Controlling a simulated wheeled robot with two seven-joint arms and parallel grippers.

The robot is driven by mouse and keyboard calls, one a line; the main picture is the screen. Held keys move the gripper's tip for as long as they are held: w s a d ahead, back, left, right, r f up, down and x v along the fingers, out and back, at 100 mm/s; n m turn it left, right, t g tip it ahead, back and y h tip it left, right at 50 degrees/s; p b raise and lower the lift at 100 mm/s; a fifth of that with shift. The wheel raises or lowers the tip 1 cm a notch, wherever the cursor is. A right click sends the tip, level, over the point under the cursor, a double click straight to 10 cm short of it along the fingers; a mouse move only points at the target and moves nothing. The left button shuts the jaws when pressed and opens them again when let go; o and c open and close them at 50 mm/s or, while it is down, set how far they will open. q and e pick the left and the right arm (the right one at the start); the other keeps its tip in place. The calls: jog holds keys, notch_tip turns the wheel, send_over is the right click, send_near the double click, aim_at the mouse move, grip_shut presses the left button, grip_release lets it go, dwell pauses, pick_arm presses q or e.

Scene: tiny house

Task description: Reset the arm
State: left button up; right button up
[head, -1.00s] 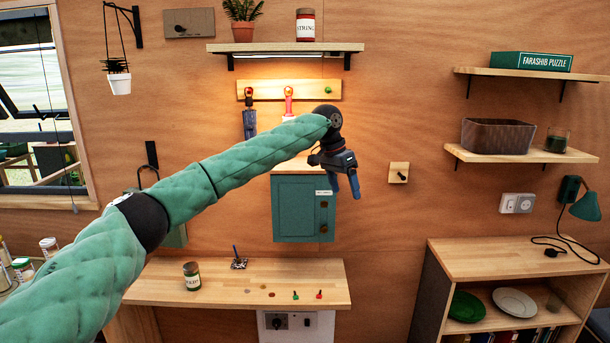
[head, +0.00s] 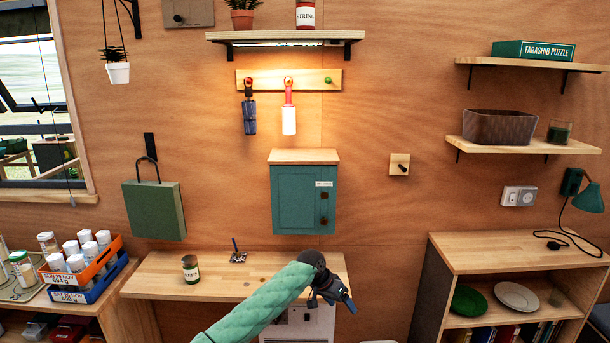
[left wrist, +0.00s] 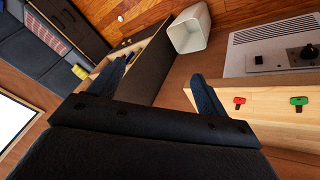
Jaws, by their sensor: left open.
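My left arm comes up from the bottom of the head view, in a green quilted sleeve. Its dark left gripper (head: 344,300) is low, in front of the right end of the wooden desk (head: 165,280), and is open with nothing between its fingers. In the left wrist view its two blue fingers (left wrist: 160,85) are spread apart. My right gripper is in neither view.
A teal wall cabinet (head: 290,200) hangs above the desk. A tin (head: 190,270) stands on the desk. A low bookcase (head: 470,252) is at the right, and bottle crates (head: 118,246) are at the left. A white bin (left wrist: 188,32) stands on the floor.

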pick_arm(q)
jog(key=s+a+f+n+y+b, duration=0.15)
jog(key=s+a+f, duration=0.25)
jog(key=s+f, duration=0.7)
jog(key=s+a+f+n+t+b, duration=0.15)
jog(key=s+a+f, duration=0.3)
jog(key=f, duration=1.15)
jog(key=s+a+f+n, duration=0.2)
jog(key=s+a+f, duration=0.2)
jog(key=s+f, duration=0.75)
jog(key=s+a+f+y+b, duration=0.1)
jog(key=s+a+f, duration=0.5)
jog(key=s, duration=0.5)
jog(key=s+a+f+y+b, duration=0.1)
jog(key=s+a+f, duration=0.5)
jog(key=s+f, duration=0.3)
jog(key=s+a+f+n+y+b, duration=0.1)
jog(key=s+a+f, duration=0.5)
jog(key=s, duration=0.7)
jog(key=shift+f+g+y, duration=0.35)
jog(key=shift+f+y, duration=0.2)
jog(key=shift+f, duration=0.25)
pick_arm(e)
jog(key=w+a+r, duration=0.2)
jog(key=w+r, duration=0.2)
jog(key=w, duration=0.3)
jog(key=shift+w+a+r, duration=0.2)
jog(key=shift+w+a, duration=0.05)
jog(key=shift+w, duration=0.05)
